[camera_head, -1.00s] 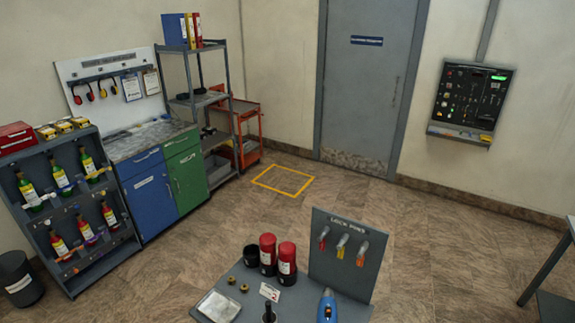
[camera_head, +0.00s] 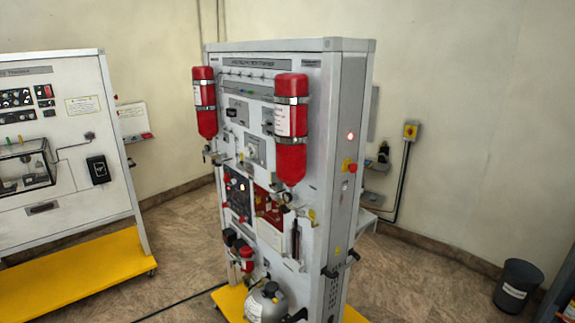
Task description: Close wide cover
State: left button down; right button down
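A tall grey trainer panel (camera_head: 342,190) stands in the middle of the head view, turned at an angle. Two red cylinders (camera_head: 291,135) are strapped to its front, one on each side. Lower on the front are a dark instrument block (camera_head: 238,190) and a red recessed area (camera_head: 269,207). I cannot tell which part is the wide cover, or whether a cover there is open or shut. A second white trainer (camera_head: 60,185) at the left has a clear-fronted box (camera_head: 24,162). Neither of my grippers is in view.
The left trainer stands on a yellow base (camera_head: 80,270). A grey cylinder (camera_head: 267,304) sits low at the middle trainer's front. A dark cable crosses the floor between the trainers. A black bin (camera_head: 517,286) stands at the right, with open floor before it.

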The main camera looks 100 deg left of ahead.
aim_at(246, 165)
jog(key=u, duration=3.75)
jog(key=z, duration=0.6)
jog(key=i+j+z, duration=0.3)
jog(key=j+z, duration=0.25)
jog(key=i+j+z, duration=0.3)
jog(key=j, duration=0.15)
jog(key=j+z, duration=0.3)
